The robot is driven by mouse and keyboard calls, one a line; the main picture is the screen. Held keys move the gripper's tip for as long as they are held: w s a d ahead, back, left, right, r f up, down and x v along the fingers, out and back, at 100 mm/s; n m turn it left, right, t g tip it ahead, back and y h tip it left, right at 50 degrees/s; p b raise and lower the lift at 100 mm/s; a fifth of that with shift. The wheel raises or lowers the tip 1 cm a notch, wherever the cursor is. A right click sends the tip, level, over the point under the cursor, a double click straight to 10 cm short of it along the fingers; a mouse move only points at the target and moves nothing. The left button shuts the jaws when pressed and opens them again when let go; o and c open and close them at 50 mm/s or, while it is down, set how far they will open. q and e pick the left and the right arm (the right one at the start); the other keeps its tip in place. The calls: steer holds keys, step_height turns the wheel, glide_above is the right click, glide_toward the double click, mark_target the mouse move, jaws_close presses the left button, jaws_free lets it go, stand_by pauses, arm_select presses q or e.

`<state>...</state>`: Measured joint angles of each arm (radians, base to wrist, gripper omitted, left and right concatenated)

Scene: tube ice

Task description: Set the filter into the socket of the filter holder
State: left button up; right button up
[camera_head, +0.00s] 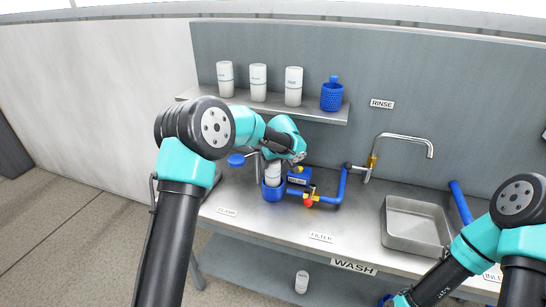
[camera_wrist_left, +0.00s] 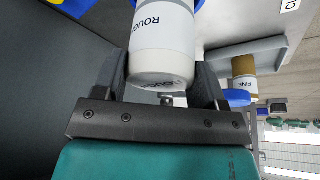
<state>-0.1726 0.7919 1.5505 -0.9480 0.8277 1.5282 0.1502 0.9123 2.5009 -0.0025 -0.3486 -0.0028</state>
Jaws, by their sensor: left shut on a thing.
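A white filter (camera_head: 273,173) is held upright in my left gripper (camera_head: 278,160) at the blue filter holder (camera_head: 273,193). Its lower end appears in or just over the holder's mouth; I cannot tell how deep. A blue rim (camera_wrist_left: 200,5) shows at the filter's far end. My right gripper is out of view, past the bottom edge; only its arm shows at lower right.
A shelf (camera_head: 330,115) holds three white canisters (camera_head: 258,83) and a blue mesh container (camera_head: 332,96). A sink (camera_head: 415,225) with a tap lies right. Another white canister (camera_head: 301,282) stands below the counter.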

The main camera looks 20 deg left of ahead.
arm_select(q)
steer(key=shift+f, duration=0.7)
steer(key=o, duration=1.5)
steer(key=shift+f, duration=0.1)
steer(key=v, duration=1.7)
steer(key=shift+r, duration=0.25)
